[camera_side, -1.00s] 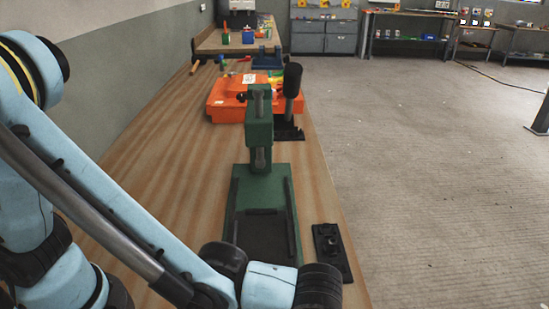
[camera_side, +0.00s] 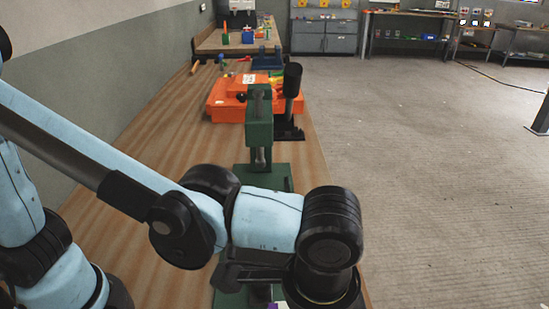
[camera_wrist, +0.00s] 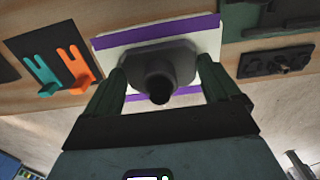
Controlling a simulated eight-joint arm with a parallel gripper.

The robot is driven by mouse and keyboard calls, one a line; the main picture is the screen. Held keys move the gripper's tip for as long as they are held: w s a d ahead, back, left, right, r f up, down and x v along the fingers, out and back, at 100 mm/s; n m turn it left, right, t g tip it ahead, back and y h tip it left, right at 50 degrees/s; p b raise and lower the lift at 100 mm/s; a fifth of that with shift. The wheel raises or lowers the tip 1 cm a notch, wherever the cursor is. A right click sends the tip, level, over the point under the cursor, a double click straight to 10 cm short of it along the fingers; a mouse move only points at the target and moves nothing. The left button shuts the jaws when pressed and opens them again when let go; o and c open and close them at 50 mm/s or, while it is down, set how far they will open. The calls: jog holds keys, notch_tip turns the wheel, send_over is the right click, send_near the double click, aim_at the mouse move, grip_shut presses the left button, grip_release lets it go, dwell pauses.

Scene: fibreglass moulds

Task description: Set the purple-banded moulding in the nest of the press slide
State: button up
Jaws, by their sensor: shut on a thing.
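My gripper (camera_wrist: 162,78) is shut on the grey block-shaped grip of the purple-banded moulding (camera_wrist: 211,43) in the wrist view. The moulding is a white plate with purple bands along two opposite edges. In the side view only a small purple and white bit of it (camera_side: 275,305) shows at the bottom edge. The green press (camera_side: 259,130) stands behind my wrist in the side view, which hides most of its slide and the nest. In the wrist view part of the green slide with a dark recess (camera_wrist: 290,12) shows at the top right, beside the moulding. Contact with the nest is not visible.
A black plate with round fittings (camera_wrist: 277,62) lies on the bench right of the moulding in the wrist view. A dark panel with teal and orange forked pieces (camera_wrist: 58,65) is at left. An orange case (camera_side: 226,105) sits behind the press.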

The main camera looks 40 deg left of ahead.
aim_at(202, 160)
jog(key=w+a+r+n, duration=0.3)
jog(key=w+a, duration=0.1)
jog(key=a, duration=0.6)
jog(key=w+a+r+n, duration=0.25)
jog(key=w+a, duration=0.25)
jog(key=a, duration=0.5)
jog(key=w+a+r+n, duration=0.2)
jog(key=w+a+n, duration=0.2)
jog(key=a, duration=0.7)
notch_tip(202, 160, up, 11)
jog(key=w+a+n, duration=0.4)
jog(key=a, duration=0.7)
jog(key=w+a+n, duration=0.4)
jog(key=a+n, duration=0.1)
jog(key=a, duration=0.7)
jog(key=shift+m, duration=0.25)
notch_tip(202, 160, down, 28)
jog(key=shift+d+r, duration=0.1)
jog(key=shift+d, duration=0.05)
